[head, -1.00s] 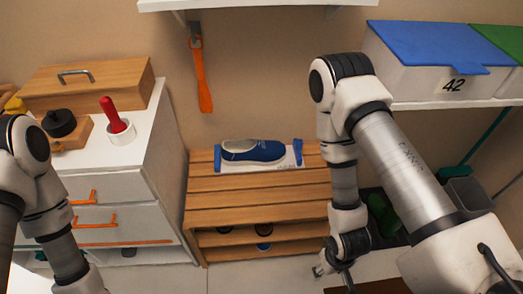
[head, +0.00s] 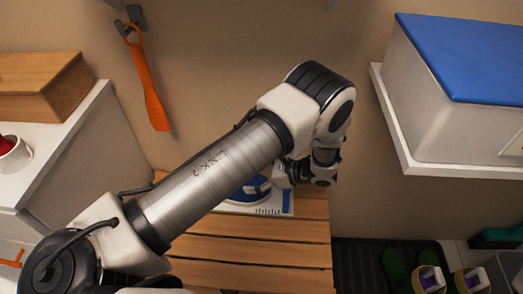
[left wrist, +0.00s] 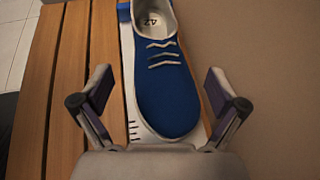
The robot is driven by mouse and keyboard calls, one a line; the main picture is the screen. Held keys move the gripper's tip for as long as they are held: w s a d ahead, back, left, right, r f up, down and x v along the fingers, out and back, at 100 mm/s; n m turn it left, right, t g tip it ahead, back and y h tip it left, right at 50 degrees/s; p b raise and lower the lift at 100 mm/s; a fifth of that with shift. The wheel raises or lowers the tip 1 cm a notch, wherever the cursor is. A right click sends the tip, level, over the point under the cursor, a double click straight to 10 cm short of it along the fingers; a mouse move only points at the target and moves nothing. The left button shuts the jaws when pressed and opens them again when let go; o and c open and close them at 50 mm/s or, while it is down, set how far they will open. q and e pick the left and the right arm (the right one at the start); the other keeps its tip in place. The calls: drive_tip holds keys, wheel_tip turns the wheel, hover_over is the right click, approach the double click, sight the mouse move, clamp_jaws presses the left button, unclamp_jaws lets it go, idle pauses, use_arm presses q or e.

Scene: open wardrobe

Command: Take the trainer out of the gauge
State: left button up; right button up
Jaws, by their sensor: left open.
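The blue trainer (head: 243,190) sits on the white gauge (head: 270,209) on top of the slatted wooden rack; my left arm hides most of it in the head view. In the left wrist view the trainer (left wrist: 167,85) has white laces and "42" inside. The gauge (left wrist: 127,60) shows as a white strip with black marks along the trainer's left side. My left gripper (left wrist: 160,92) is open, with one finger on each side of the trainer's toe half and a visible gap on both sides. My right gripper is not in view.
The rack's slats (head: 250,250) are bare in front of the gauge. An orange shoehorn (head: 147,80) hangs on the wall. A white shelf (head: 440,168) with a blue-lidded box (head: 440,110) stands out at the right. A white cabinet (head: 85,150) is at the left.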

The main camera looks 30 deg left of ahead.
use_arm(q)
drive_tip(key=shift+s+a+f, duration=0.25)
drive_tip(key=x, duration=0.7)
drive_tip(key=shift+s+a+r, duration=0.1)
drive_tip(key=shift+s+a, duration=0.15)
drive_tip(key=shift+a, duration=0.2)
drive_tip(key=shift+d, duration=0.1)
drive_tip(key=c, duration=1.8)
drive_tip(key=shift+r, duration=0.1)
